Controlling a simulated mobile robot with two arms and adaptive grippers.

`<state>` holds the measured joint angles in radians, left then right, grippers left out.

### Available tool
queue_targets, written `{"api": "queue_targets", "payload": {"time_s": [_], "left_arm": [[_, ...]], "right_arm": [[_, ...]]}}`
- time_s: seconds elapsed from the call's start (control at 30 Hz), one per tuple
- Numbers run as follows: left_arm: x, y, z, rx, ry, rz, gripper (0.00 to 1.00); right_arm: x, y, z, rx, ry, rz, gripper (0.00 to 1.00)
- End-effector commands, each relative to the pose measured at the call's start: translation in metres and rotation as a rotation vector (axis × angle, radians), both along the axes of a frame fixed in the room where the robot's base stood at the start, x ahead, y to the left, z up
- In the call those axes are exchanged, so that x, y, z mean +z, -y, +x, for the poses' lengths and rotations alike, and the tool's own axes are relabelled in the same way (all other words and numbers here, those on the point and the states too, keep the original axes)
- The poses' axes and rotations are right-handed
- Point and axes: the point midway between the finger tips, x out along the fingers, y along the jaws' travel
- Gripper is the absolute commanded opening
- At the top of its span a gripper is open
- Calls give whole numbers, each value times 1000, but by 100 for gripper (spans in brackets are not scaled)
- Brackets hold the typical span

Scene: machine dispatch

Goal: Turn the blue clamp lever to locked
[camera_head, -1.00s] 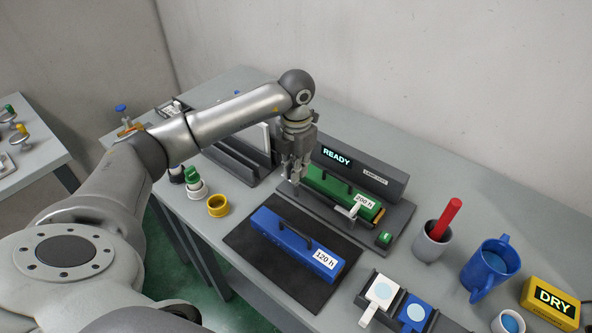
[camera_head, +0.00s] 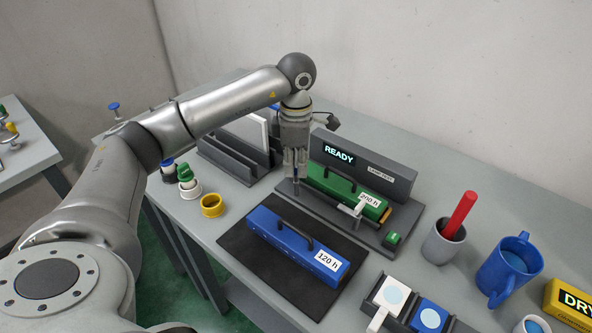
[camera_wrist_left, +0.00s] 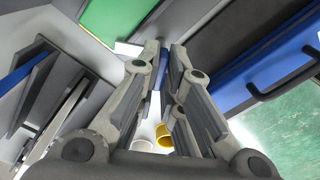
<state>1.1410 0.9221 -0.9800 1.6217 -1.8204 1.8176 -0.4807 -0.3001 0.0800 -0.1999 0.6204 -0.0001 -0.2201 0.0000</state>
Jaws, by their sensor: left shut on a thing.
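My left gripper (camera_head: 296,180) points down at the left end of the dark fixture (camera_head: 405,222) that holds the green 200 h box (camera_head: 330,183). In the left wrist view its fingers (camera_wrist_left: 163,75) are closed around a narrow blue piece (camera_wrist_left: 162,77), which looks like the blue clamp lever. In the head view the fingers mostly hide this lever, so its angle cannot be told. The READY display (camera_head: 339,154) stands behind the green box. My right gripper is not in view.
The blue 120 h box (camera_head: 290,243) lies on the dark mat (camera_head: 243,238) in front. A grey slotted rack (camera_head: 225,158) and a yellow ring (camera_head: 212,205) stand left. A grey cup (camera_head: 440,243) with a red rod, a blue mug (camera_head: 495,275) and a DRY sign (camera_head: 572,300) stand right.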

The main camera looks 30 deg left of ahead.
Motion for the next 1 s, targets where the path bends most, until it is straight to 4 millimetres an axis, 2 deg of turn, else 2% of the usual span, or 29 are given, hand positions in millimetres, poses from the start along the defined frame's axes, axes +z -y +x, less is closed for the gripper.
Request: {"api": "queue_targets", "payload": {"time_s": [0.1,0.5,1.0], "left_arm": [[-1,0,1,-111,6,-1,0],[1,0,1,-431,7,-1,0],[2,0,1,-588,7,-1,0]], "right_arm": [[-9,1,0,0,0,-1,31],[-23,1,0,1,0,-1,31],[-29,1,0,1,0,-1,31]]}}
